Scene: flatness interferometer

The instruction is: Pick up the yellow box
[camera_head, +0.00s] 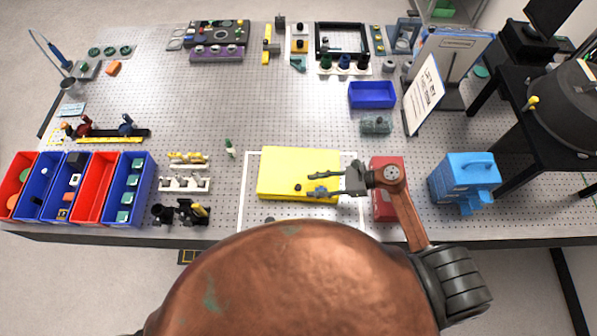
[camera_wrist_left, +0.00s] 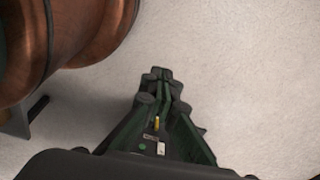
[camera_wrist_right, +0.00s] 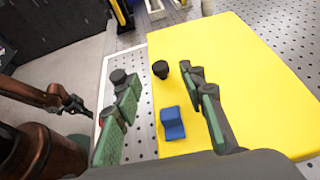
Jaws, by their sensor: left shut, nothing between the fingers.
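The yellow box (camera_head: 285,165) lies flat, wide and low, inside a white outline on the perforated bench in the head view. It also fills much of the right wrist view (camera_wrist_right: 255,80). My right gripper (camera_head: 313,183) is over its right part in the head view, fingers spread and nothing between them that I can make out. The right wrist view shows the open fingers (camera_wrist_right: 160,85) near one edge of the box; contact cannot be told. My left gripper (camera_wrist_left: 160,78) is shut and empty over pale floor in the left wrist view; it does not show in the head view.
A small black knob (camera_wrist_right: 160,69) and a blue block (camera_wrist_right: 172,123) show at the yellow box's near edge. A red box (camera_head: 388,212) stands close to its right, beneath my right arm. A blue case (camera_head: 466,178) is farther right. Red and blue bins (camera_head: 95,185) line the left.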

